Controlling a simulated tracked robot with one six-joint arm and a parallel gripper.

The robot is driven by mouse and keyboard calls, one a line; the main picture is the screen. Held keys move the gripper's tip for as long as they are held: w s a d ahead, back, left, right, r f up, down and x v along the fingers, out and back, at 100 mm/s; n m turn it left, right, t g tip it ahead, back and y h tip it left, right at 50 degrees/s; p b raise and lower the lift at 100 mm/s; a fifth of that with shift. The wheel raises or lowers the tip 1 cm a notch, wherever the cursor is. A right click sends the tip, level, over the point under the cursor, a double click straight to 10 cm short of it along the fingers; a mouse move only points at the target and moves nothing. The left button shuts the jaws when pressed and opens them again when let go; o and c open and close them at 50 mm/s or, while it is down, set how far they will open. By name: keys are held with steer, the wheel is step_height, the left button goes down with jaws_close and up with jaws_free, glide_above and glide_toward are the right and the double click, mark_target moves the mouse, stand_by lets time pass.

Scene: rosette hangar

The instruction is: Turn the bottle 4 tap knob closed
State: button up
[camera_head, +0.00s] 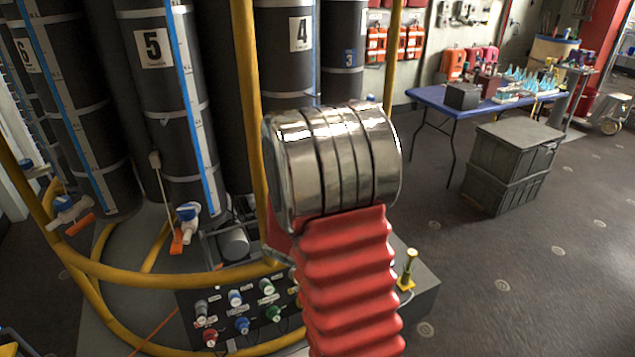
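My arm, with shiny metal rings and a red ribbed sleeve, fills the middle of the view. My gripper fingers do not show.
Bottle 5 (155,90) stands left, with a blue-and-white tap (187,212) low down. A blue table (430,97) and grey crates (512,160) stand right.

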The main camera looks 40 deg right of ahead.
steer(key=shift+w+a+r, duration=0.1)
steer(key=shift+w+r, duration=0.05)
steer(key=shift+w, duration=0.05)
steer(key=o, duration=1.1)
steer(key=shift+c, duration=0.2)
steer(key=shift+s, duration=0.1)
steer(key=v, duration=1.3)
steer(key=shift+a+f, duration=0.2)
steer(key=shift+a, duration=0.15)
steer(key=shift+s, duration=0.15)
